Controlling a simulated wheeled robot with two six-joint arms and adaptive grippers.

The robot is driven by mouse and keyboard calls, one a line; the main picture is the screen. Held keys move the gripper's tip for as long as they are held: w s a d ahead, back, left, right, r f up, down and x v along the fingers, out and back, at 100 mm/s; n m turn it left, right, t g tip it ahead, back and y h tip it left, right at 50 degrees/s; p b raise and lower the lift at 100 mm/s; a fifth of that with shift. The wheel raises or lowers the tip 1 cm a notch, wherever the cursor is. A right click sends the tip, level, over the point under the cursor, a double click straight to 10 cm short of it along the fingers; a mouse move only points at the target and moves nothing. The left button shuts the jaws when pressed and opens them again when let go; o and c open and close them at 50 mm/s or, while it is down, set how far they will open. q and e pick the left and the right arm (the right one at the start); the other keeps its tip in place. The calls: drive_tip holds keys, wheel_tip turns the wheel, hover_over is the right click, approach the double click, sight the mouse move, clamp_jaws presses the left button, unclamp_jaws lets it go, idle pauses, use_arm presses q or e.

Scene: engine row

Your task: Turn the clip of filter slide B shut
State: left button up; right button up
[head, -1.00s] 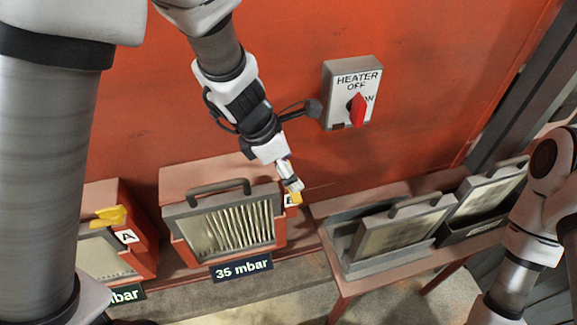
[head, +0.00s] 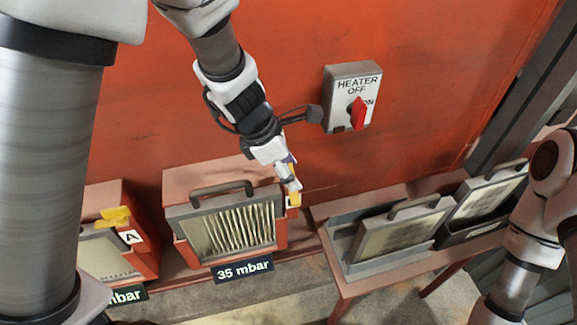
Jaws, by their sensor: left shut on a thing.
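Filter slide B (head: 236,226), a pleated filter in a grey frame with a handle, sits in the red housing in the middle, above a "35 mbar" plate. My left gripper (head: 293,188) reaches down to the right side of this housing. It is shut on the yellow clip (head: 294,199), which shows in part at and above the fingertips. The fingers cover the rest, and the B label is mostly hidden. My right arm shows at the right edge; its gripper is out of view.
Housing A (head: 140,232) stands at the left with its yellow clip (head: 115,216) lying sideways. A heater switch box (head: 340,110) with a red knob is on the red wall. Two spare filters (head: 402,232) stand on the bench at the right.

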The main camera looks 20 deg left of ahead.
use_arm(q)
drive_tip(key=m+g+p, duration=0.1)
drive_tip(key=m+p, duration=0.1)
drive_tip(key=m, duration=0.2)
drive_tip(key=shift+g+h, duration=0.3)
drive_tip(key=shift+g, duration=0.1)
drive_tip(key=m+g+p, duration=0.1)
drive_tip(key=m+p, duration=0.2)
drive_tip(key=m, duration=0.1)
drive_tip(key=shift+w+m+g, duration=0.1)
drive_tip(key=shift+m+g, duration=0.2)
drive_tip(key=shift+g, duration=0.1)
drive_tip(key=m+g+y+p, duration=0.1)
drive_tip(key=m+p, duration=0.1)
drive_tip(key=m, duration=0.2)
drive_tip(key=shift+w+p, duration=0.1)
drive_tip(key=shift+p, duration=0.25)
drive_tip(key=shift+d+f+m+g+y+p, duration=0.1)
drive_tip(key=shift+m+g+y+p, duration=0.2)
drive_tip(key=shift+m, duration=0.65)
drive_tip(key=shift+f+m+g+y+p, duration=0.15)
drive_tip(key=shift+m+g+p, duration=0.25)
drive_tip(key=shift+m, duration=0.55)
drive_tip(key=shift+r, duration=0.1)
drive_tip(key=o, duration=1.2)
drive_tip(key=shift+c, duration=0.2)
drive_tip(key=shift+w, duration=0.1)
